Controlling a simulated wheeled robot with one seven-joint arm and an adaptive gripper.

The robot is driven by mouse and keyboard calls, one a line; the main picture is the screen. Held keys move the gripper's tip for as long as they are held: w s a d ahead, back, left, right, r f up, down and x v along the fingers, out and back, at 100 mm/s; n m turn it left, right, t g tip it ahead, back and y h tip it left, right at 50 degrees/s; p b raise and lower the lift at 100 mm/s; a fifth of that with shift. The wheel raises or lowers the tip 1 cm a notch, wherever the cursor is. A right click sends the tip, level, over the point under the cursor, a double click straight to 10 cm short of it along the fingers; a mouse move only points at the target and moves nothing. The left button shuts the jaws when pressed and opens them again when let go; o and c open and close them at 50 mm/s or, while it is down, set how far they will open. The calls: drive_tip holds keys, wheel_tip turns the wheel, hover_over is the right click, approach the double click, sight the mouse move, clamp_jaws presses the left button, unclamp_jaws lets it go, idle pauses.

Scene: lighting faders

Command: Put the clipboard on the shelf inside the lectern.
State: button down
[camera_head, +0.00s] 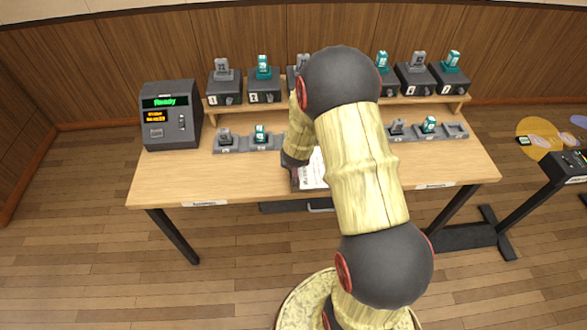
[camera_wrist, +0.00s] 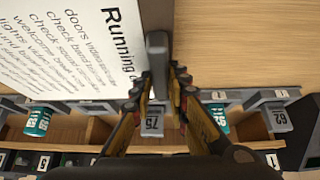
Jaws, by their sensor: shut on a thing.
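The clipboard shows as a white printed sheet headed "Running" at the upper left of the wrist view (camera_wrist: 75,45), with a dark grey clip-like edge (camera_wrist: 157,58) beside it. In the head view, a strip of its white paper (camera_head: 314,172) shows at the table's front middle, partly hidden by my arm. My gripper (camera_wrist: 165,84) is shut on the clipboard at the grey edge. I cannot tell whether the clipboard touches the table. No lectern with an inside shelf is clearly in view.
The wooden table (camera_head: 240,182) bears a grey "Ready" machine (camera_head: 171,128), a back row of dark numbered boxes and grey trays with grey and teal pieces. A black stand (camera_head: 525,205) is at the right. Floor is clear at the lower left.

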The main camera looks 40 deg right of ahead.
drive_tip(key=shift+f+b, duration=0.35)
drive_tip(key=shift+f, duration=0.65)
drive_tip(key=shift+f, duration=0.15)
drive_tip(key=c, duration=1.7)
unclamp_jaws()
drive_tip(key=shift+c, duration=0.2)
